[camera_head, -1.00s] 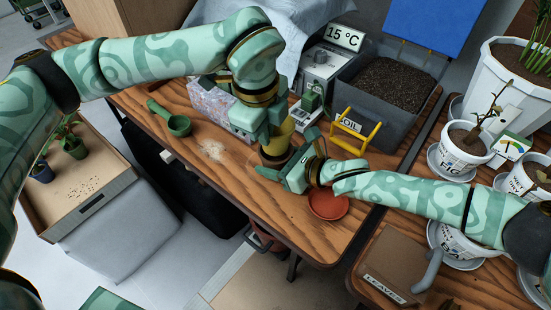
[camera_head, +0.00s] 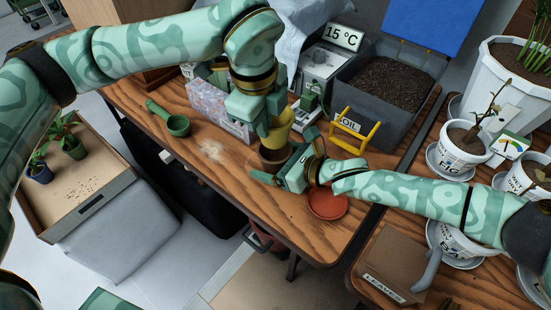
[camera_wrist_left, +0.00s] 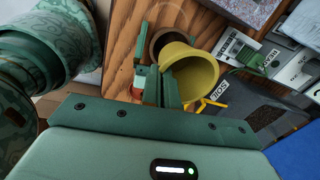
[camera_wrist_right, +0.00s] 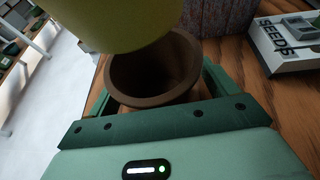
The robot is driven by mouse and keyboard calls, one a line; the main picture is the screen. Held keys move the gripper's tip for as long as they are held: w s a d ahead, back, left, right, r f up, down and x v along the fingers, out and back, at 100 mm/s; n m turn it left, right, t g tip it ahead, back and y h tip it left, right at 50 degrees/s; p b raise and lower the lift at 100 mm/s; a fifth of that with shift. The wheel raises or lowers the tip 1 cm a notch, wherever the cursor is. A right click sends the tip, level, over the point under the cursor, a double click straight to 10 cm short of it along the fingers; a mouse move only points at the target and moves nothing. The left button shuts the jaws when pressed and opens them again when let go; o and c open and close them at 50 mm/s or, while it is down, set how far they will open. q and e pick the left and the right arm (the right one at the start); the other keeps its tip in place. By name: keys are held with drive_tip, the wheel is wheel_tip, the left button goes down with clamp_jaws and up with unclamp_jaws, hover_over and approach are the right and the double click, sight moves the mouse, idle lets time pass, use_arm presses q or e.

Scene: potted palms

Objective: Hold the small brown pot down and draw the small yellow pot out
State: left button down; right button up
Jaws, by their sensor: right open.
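The small yellow pot (camera_head: 279,130) is in my left gripper (camera_head: 265,130), whose fingers are shut on its wall. In the left wrist view the yellow pot (camera_wrist_left: 195,75) shows its open mouth beside the fingers (camera_wrist_left: 165,88). The small brown pot (camera_head: 274,158) is on the wooden table just below the yellow pot. In the right wrist view the brown pot (camera_wrist_right: 155,75) shows its dark inside, and the yellow pot (camera_wrist_right: 110,20) hangs above it. My right gripper (camera_wrist_right: 158,92) is open, with a finger on either side of the brown pot.
A red saucer (camera_head: 327,205) lies right of my right gripper. A green scoop (camera_head: 175,123) lies to the left. Bare table lies in front.

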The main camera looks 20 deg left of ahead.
drive_tip(key=v, duration=1.1)
drive_tip(key=shift+d, duration=0.15)
drive_tip(key=shift+s+d+r, duration=0.1)
drive_tip(key=shift+d, duration=0.25)
